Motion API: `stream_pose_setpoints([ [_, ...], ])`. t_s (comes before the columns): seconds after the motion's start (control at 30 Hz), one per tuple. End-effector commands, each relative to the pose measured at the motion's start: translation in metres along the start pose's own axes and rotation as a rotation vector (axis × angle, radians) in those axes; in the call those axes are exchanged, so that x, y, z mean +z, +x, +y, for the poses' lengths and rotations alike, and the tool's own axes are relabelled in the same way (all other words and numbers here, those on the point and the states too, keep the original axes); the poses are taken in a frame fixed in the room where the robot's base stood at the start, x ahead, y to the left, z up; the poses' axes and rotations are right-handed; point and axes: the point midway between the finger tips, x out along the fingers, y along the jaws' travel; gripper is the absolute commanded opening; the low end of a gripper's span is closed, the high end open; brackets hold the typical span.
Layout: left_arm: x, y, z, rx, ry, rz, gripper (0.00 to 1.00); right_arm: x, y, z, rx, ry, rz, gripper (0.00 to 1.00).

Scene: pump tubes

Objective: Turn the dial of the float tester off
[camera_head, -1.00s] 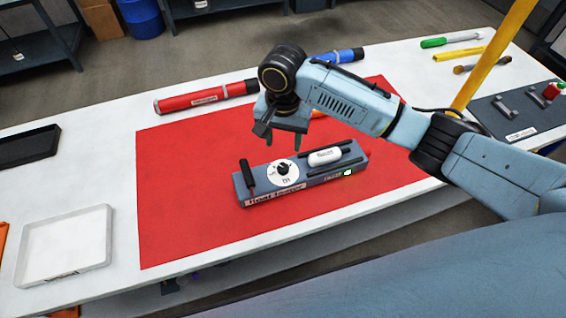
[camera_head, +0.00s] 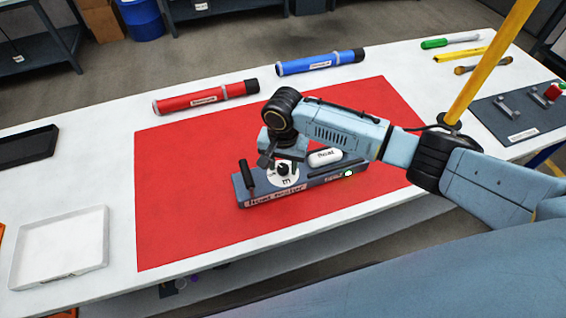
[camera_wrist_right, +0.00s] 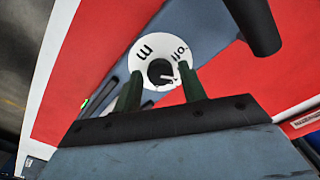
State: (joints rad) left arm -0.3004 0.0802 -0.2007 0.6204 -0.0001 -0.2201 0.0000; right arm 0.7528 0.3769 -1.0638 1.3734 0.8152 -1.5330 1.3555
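The float tester (camera_head: 310,192) is a grey-blue box on the red mat, with a black upright handle (camera_head: 246,174), a white float (camera_head: 325,158) and a small green light (camera_head: 349,173). Its white dial disc (camera_head: 287,183) carries a black knob, partly hidden by my right gripper (camera_head: 281,164) just above it. In the right wrist view, the open fingers of the right gripper (camera_wrist_right: 160,78) stand on either side of the black knob (camera_wrist_right: 158,70), with gaps visible. The knob has a white mark toward its lower right; "off" is printed on the disc nearby. My left gripper is not in view.
The red mat (camera_head: 180,210) is clear around the tester. A red tube (camera_head: 205,97) and a blue tube (camera_head: 320,62) lie behind it. A white tray (camera_head: 60,245) and a black tray (camera_head: 27,147) are at left. A yellow post (camera_head: 490,60) rises at right.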

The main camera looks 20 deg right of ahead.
Motion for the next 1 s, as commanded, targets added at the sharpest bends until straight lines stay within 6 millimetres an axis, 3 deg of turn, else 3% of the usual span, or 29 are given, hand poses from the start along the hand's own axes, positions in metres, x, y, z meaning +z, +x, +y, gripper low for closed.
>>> stream_pose_setpoints([
  [0.03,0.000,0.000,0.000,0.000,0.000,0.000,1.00,0.000,0.000,0.000,0.000,0.000,0.000,0.35],
  [0.27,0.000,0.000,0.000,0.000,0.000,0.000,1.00,0.000,0.000,0.000,0.000,0.000,0.000,0.06],
  [0.47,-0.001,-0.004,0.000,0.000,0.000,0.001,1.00,0.001,-0.001,0.000,0.000,-0.015,-0.002,0.06],
  [0.67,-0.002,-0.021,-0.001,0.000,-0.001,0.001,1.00,0.001,-0.004,0.000,0.001,-0.087,-0.004,0.06],
  [1.0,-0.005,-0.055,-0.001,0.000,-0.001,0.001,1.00,0.002,-0.004,-0.001,0.000,-0.353,-0.005,0.06],
])
